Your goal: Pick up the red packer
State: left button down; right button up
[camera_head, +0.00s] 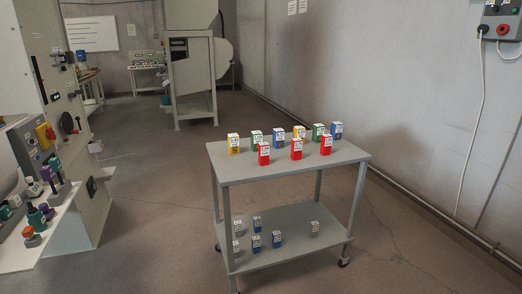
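Three red packers stand upright in a front row on the top shelf of a grey cart (240,171): a left red packer (264,156), a middle red packer (296,151) and a right red packer (326,147). Behind them stand yellow, green and blue packs of like shape, the leftmost a yellow pack (234,147). The left red packer stands just right of the yellow pack. Neither of my grippers shows in the head view.
The cart's lower shelf (290,252) holds several blue and grey packs (256,243). A machine with a small bench of bottles (40,214) stands at the left. The concrete floor around the cart is clear.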

aim_at(296, 152)
jog(key=i+l+u, duration=0.1)
jog(key=u, duration=0.25)
jog(key=l+u, duration=0.2)
jog(key=u, duration=0.15)
jog(key=i+l+u, duration=0.1)
jog(key=u, duration=0.25)
jog(key=l+u, duration=0.25)
jog(key=l, duration=0.15)
jog(key=l+u, duration=0.3)
jog(key=l, duration=0.15)
jog(key=l+u, duration=0.15)
jog(key=l, duration=0.25)
jog(key=k+l+u, duration=0.15)
jog(key=l, duration=0.7)
jog(key=k+l+u, duration=0.1)
jog(key=l, duration=0.3)
jog(key=k+l, duration=0.1)
jog(key=l, duration=0.35)
jog(key=k+l+u, duration=0.1)
jog(key=l, duration=0.3)
